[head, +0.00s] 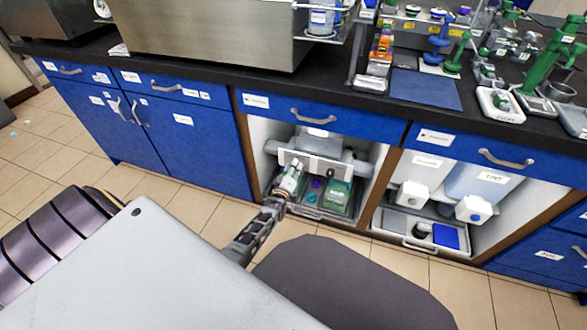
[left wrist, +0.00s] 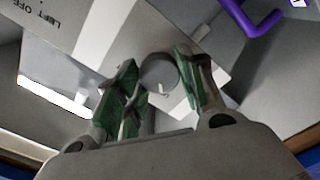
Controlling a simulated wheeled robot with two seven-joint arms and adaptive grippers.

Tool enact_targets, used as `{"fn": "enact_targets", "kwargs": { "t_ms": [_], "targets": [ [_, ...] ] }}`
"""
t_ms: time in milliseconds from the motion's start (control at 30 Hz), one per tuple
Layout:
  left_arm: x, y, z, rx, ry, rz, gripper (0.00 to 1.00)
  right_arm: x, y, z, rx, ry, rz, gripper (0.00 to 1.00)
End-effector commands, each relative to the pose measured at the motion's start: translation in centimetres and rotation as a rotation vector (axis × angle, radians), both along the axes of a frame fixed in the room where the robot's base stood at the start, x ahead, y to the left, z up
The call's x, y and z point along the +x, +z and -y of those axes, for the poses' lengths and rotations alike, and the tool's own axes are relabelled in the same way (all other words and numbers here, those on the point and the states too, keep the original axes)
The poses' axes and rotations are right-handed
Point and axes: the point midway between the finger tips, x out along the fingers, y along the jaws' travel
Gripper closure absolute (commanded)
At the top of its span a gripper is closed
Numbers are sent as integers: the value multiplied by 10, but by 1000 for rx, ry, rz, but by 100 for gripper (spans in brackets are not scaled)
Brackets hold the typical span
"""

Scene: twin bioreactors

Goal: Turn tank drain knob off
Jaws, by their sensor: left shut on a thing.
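A white panel (head: 322,161) stands inside the open cabinet under the counter. My left gripper (head: 292,175) reaches into this cabinet at the left part of the panel. In the left wrist view, the green-padded fingers of my left gripper (left wrist: 157,88) are on either side of a round grey knob (left wrist: 158,70) and shut on it. A white surface with partly cut-off lettering reading "LEFT OFF" (left wrist: 38,12) lies at the upper left there. In the head view the fingers hide the gripped knob. My right gripper is not in view.
A tray with a green box (head: 338,198) sits below the panel in the cabinet. The right cabinet holds white containers (head: 412,194) and a tray. Blue drawers (head: 312,116) and the black counter edge are above the arm. A purple bar (left wrist: 250,18) shows near the fingers.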

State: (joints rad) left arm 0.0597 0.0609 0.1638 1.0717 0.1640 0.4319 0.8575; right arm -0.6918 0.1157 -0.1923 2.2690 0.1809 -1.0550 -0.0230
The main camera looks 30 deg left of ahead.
Motion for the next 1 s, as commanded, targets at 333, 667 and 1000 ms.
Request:
{"fn": "enact_targets", "kwargs": {
  "t_ms": [333,667,1000],
  "targets": [
    [-1,-1,-1,-42,1,8,86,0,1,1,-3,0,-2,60],
    [-1,-1,-1,-41,1,8,48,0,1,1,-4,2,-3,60],
    [0,0,0,-40,1,9,40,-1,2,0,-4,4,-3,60]
  ]
}}
